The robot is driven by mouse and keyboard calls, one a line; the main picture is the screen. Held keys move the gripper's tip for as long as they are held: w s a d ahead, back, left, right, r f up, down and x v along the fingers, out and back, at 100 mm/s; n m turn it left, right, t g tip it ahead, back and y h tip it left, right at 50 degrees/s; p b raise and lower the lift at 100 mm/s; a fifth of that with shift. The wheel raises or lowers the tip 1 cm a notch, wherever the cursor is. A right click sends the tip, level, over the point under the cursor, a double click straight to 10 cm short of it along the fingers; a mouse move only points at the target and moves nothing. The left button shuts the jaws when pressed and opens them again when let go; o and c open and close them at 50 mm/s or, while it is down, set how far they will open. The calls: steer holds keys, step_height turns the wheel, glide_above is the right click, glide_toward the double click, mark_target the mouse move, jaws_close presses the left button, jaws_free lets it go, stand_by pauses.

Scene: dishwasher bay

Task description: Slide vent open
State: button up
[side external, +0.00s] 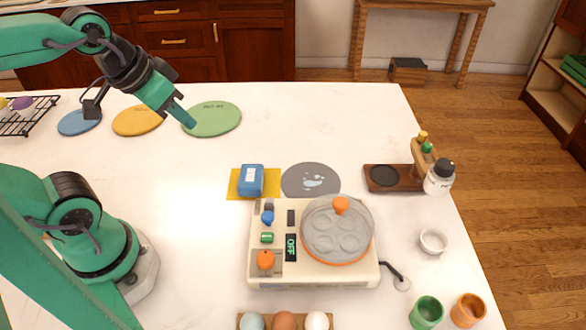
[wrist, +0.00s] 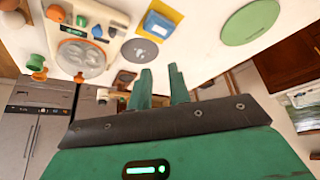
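A cream egg cooker (side external: 258,210) stands in the middle right of the counter, with a round clear lid (side external: 338,228) that has an orange knob (side external: 341,205). Its left panel holds a blue knob (side external: 267,217), a green control (side external: 266,238), an orange dial (side external: 265,259) and a display reading OFF (side external: 291,247). I cannot tell which part is the vent. In the wrist view the cooker (wrist: 111,32) is at upper left, its lid (wrist: 82,58) facing up. My gripper (side external: 187,121) is over the counter near the green mat, well away from the cooker. In the wrist view my gripper (wrist: 159,68) is open and empty.
A green mat (side external: 213,119), a yellow mat (side external: 137,120) and a blue mat (side external: 79,122) lie at the back. A blue block (side external: 250,180) on a yellow cloth and a grey mat (side external: 310,180) lie behind the cooker. Several eggs (side external: 284,321) sit in front.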

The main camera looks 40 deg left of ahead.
steer(key=o, duration=0.3)
steer(key=shift+w, duration=0.1)
steer(key=shift+o, duration=0.3)
steer(key=shift+w+d+f+n, duration=0.2)
steer(key=shift+w+d+n, duration=0.1)
steer(key=shift+w+d, duration=0.1)
steer(key=n+g, duration=0.6)
steer(key=n, duration=0.2)
glide_above(268, 204)
step_height(268, 204, down, 11)
steer(key=shift+r, duration=0.1)
steer(key=shift+f, duration=0.2)
steer(key=shift+f, duration=0.1)
steer(key=shift+f, duration=3.8)
